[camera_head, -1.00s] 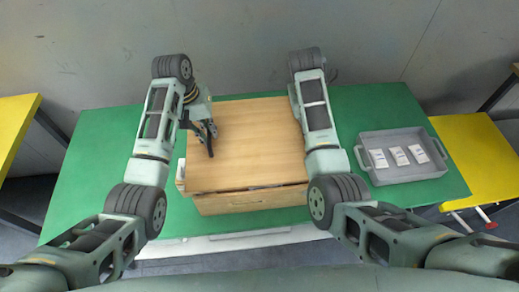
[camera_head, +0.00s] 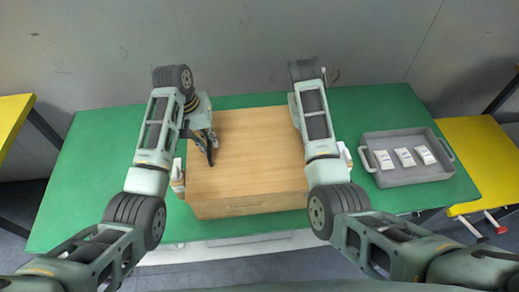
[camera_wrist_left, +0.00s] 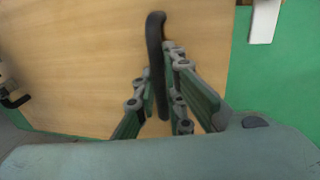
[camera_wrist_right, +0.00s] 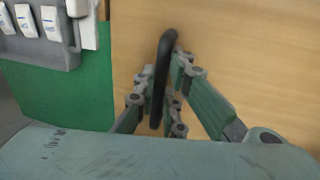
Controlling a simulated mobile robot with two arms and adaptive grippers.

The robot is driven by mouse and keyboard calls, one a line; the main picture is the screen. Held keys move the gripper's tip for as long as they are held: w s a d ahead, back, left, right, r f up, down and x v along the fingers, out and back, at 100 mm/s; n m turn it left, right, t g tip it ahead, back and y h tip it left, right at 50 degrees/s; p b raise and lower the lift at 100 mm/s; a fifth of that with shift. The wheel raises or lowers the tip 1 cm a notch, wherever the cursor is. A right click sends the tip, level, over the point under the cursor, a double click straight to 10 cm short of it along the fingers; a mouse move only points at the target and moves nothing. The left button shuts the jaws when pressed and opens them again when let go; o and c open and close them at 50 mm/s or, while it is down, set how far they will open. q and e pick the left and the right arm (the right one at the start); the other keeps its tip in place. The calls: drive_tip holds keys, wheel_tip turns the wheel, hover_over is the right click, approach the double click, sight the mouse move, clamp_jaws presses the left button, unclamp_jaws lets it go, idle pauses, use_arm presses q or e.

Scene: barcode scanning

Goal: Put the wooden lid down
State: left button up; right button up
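The wooden lid (camera_head: 250,150) is a flat light-brown board on the green table, level over the front panel of a wooden box (camera_head: 247,205), with no gap visible at the front edge. My left gripper (camera_head: 209,142) is at the lid's left side, its fingers closed around a black handle (camera_wrist_left: 155,60) on the lid. My right gripper (camera_wrist_right: 163,85) is closed around a second black handle (camera_wrist_right: 160,75) at the lid's right side; in the head view my right arm hides it. The box's inside is hidden.
A grey tray (camera_head: 425,174) with several white packets sits at the right of the green table (camera_head: 95,170). The table's left part is clear.

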use_arm(q)
drive_tip(key=o, duration=0.4)
drive_tip(key=shift+a+r, duration=0.1)
use_arm(e)
drive_tip(key=o, duration=0.4)
drive_tip(key=shift+s+r, duration=0.1)
use_arm(q)
drive_tip(key=shift+o, duration=0.2)
use_arm(e)
drive_tip(key=shift+o, duration=0.2)
drive_tip(key=shift+r, duration=0.1)
use_arm(q)
wheel_tip(320, 180, up, 12)
drive_tip(key=a, duration=0.2)
drive_tip(key=shift+a, duration=0.15)
use_arm(e)
wheel_tip(320, 180, up, 7)
drive_tip(key=a, duration=0.1)
drive_tip(key=shift+a, duration=0.3)
